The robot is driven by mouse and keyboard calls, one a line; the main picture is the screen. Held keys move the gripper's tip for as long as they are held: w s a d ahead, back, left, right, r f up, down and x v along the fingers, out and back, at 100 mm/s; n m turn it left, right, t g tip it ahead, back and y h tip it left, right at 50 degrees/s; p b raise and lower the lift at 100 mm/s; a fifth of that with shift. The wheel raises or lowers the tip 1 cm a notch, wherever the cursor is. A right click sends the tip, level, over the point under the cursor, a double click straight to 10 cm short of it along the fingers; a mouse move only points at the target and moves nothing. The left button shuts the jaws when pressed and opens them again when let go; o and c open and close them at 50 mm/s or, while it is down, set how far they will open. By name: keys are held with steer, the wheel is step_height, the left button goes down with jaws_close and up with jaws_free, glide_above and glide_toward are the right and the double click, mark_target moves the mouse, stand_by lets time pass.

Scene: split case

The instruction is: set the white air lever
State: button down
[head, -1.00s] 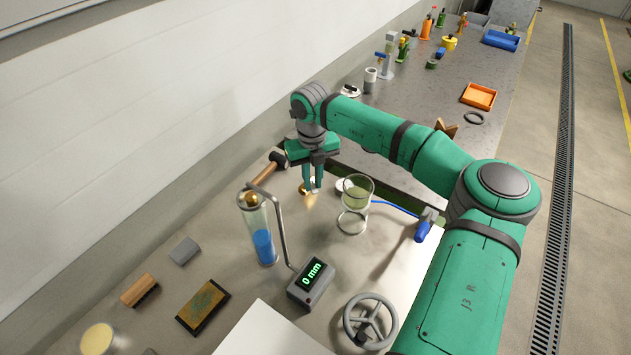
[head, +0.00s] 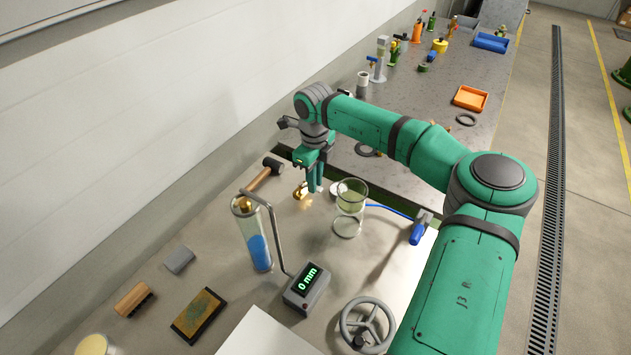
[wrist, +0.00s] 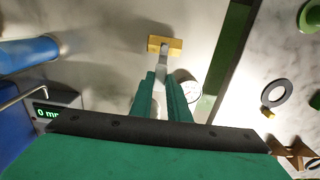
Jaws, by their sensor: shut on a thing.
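The white air lever (wrist: 161,75) shows in the wrist view as a pale bar between my two green fingers. It runs up to a brass valve body (wrist: 164,45) on the metal bench top. My gripper (wrist: 161,92) is shut on the lever. In the head view my gripper (head: 315,187) points down just right of the brass valve body (head: 301,191). The lever is mostly hidden there by the fingers. A round white gauge (wrist: 188,88) sits close to the right finger, and it also shows in the head view (head: 338,188).
A glass cylinder (head: 351,198) on a ring stands right of the gripper. A hammer (head: 262,174) lies to its left, near a clear tube with blue filling (head: 258,250). A display (head: 307,288) reads 0 mm. A blue-handled valve (head: 420,230) lies right.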

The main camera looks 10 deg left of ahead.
steer(key=shift+s+a, duration=0.1)
steer(key=shift+s, duration=0.05)
steer(key=c, duration=1.7)
jaws_free()
steer(key=shift+r, duration=0.1)
steer(key=shift+r, duration=0.25)
step_height(320, 180, up, 10)
steer(key=shift+r, duration=0.1)
steer(key=f, duration=1.1)
steer(key=shift+w, duration=0.2)
